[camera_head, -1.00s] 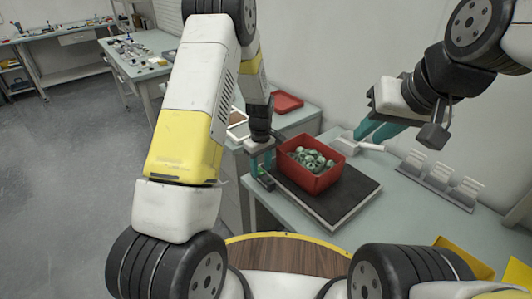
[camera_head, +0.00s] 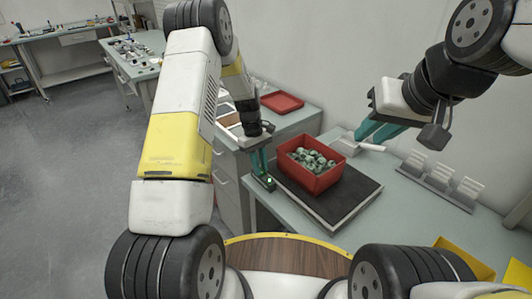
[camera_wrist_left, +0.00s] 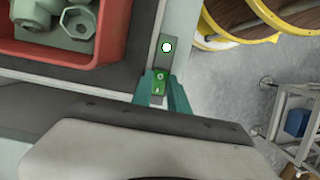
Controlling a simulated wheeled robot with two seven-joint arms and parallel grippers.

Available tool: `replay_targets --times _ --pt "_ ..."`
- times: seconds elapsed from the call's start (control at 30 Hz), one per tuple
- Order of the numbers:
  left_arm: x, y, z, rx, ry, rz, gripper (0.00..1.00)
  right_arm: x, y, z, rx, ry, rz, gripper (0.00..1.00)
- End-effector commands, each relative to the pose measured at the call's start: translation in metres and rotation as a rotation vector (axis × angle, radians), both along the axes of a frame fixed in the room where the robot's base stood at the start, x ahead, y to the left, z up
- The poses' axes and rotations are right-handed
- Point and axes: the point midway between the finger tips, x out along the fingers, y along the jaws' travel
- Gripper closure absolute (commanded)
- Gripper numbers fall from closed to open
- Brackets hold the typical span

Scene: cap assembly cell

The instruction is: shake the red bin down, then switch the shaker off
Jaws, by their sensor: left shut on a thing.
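The red bin (camera_head: 311,182), full of greenish metal nuts or fittings, sits upright on the dark top of the shaker (camera_head: 352,192). Its corner with nuts also shows in the left wrist view (camera_wrist_left: 122,52). My left gripper (camera_head: 261,168) is at the small switch box at the shaker's left corner. In the left wrist view, my left gripper's teal fingers (camera_wrist_left: 161,88) are shut on a green rocker switch (camera_wrist_left: 159,83). My right gripper (camera_head: 366,136) is open and empty above the bench, right of the bin.
A white scoop-like piece with a handle (camera_head: 371,147) lies behind the bin. A grey rack with white cards (camera_head: 440,180) stands to the right. A red tray (camera_head: 283,101) lies on the bench behind. Yellow bins (camera_head: 468,258) are at the lower right.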

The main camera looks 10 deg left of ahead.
Motion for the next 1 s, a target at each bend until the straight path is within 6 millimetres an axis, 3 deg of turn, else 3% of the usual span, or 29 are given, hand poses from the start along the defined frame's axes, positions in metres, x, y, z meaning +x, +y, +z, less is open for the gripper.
replay_targets --times 0.27,0.3,0.4,0.77,1.0 --pt "0.000 0.000 0.000 -0.005 0.004 0.000 1.00 0.000 0.000 0.000 0.000 0.000 0.000 0.75" --pt "0.000 0.000 0.000 -0.005 0.003 -0.001 0.76 0.000 0.000 0.000 0.000 0.000 0.000 0.75" --pt "0.000 0.000 0.000 -0.004 0.003 -0.001 0.58 0.000 0.000 0.000 0.000 0.000 0.000 0.75" --pt "0.001 0.001 0.004 -0.004 0.002 -0.001 0.58 0.000 0.000 0.000 0.000 0.000 0.000 0.75" --pt "0.009 0.007 0.039 -0.004 -0.001 0.000 0.58 0.000 0.000 0.000 0.000 0.000 0.000 0.75"
